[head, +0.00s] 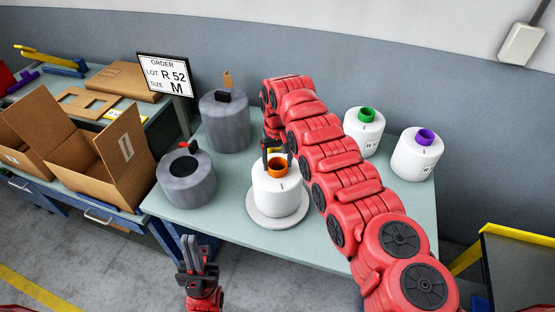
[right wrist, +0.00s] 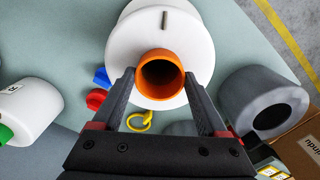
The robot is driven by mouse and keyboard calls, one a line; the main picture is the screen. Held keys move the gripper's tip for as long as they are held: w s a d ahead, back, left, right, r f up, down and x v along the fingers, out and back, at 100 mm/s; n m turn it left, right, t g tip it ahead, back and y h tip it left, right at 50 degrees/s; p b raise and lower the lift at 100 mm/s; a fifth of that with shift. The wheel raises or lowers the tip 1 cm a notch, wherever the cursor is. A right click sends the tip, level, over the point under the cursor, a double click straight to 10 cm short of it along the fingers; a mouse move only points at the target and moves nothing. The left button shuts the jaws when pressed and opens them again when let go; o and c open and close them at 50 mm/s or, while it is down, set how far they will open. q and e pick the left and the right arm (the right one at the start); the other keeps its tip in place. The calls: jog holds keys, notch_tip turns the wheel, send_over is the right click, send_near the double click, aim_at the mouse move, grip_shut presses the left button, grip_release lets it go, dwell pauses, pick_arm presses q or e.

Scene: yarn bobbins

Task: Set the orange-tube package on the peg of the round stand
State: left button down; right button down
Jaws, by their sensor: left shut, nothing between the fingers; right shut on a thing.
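The orange-tube package (head: 276,195) is a white bobbin with an orange tube (head: 278,170) at its top. It appears upright over the round stand (head: 277,226), a pale disc on the table. The peg is hidden, and I cannot tell whether the package rests on the disc. My right gripper (head: 272,158) comes from above and is shut on the package at its orange tube. In the right wrist view, its fingers lie on both sides of the tube (right wrist: 160,77). My left gripper (head: 197,250) is shut and empty, in front of the table.
Green-tube (head: 360,135) and purple-tube (head: 415,155) packages stand at right. A tall grey cylinder (head: 225,125) and a shorter hollow one (head: 186,182) stand at left, near an order sign (head: 164,72). Open cardboard boxes (head: 115,165) sit on the left bench. The table's front-right is mostly clear.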

jog(key=shift+f, duration=0.2)
dwell(0.6)
jog(key=shift+c, duration=1.5)
grip_release()
jog(key=o, duration=0.3)
jog(key=shift+r+b, duration=0.1)
jog(key=shift+b, duration=0.25)
notch_tip(320, 180, up, 17)
jog(key=p, duration=0.5)
jog(key=shift+r, duration=0.15)
jog(key=shift+s, duration=0.1)
